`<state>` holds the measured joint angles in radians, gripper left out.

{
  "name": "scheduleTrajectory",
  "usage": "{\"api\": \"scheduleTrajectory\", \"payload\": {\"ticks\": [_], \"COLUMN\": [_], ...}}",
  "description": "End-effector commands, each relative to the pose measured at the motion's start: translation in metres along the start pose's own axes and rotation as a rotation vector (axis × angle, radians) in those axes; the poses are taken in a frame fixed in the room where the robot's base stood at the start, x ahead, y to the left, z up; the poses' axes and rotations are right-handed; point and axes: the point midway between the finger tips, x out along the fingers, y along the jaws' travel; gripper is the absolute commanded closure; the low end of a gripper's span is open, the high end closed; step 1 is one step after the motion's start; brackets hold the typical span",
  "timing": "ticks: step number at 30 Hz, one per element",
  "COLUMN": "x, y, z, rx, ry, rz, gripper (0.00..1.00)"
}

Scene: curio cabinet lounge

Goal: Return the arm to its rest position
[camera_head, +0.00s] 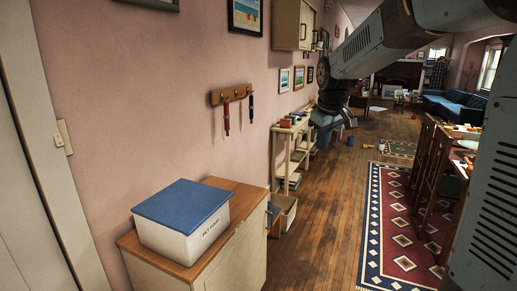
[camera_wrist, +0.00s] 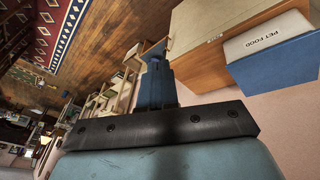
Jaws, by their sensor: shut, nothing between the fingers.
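My arm reaches in from the upper right in the head view and bends down at a dark wrist joint. My gripper (camera_head: 323,124) hangs below that joint, in front of the shelves along the wall, and looks small and dark there. In the wrist view my gripper (camera_wrist: 154,58) shows blue fingers together beyond a black bar, with nothing between them. The gripper appears apart from the cabinet and shelves.
A wooden-topped cabinet (camera_head: 234,250) stands at front left, bearing a white pet food box (camera_head: 190,237) with a blue lid. Pale shelves (camera_head: 283,160) and an open bin (camera_head: 286,208) line the wall. A wall cabinet (camera_head: 290,25) hangs above. Floor beside the patterned rug (camera_head: 376,205) is clear.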

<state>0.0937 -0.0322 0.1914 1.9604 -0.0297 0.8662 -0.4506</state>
Motion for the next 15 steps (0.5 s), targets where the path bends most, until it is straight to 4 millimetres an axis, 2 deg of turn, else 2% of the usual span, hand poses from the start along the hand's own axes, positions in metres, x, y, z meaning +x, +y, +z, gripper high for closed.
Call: {"api": "scheduleTrajectory", "payload": {"ticks": [1,6,15], "x": [-0.011,-0.039,-0.074], "y": [-0.005,-0.021,-0.051], "z": [0.012,0.054,0.131], "rx": [0.022,0.111,0.275], "ry": [0.006,0.02,0.055], "rz": [0.01,0.035,0.06], "gripper": [1.0,1.0,1.0]}}
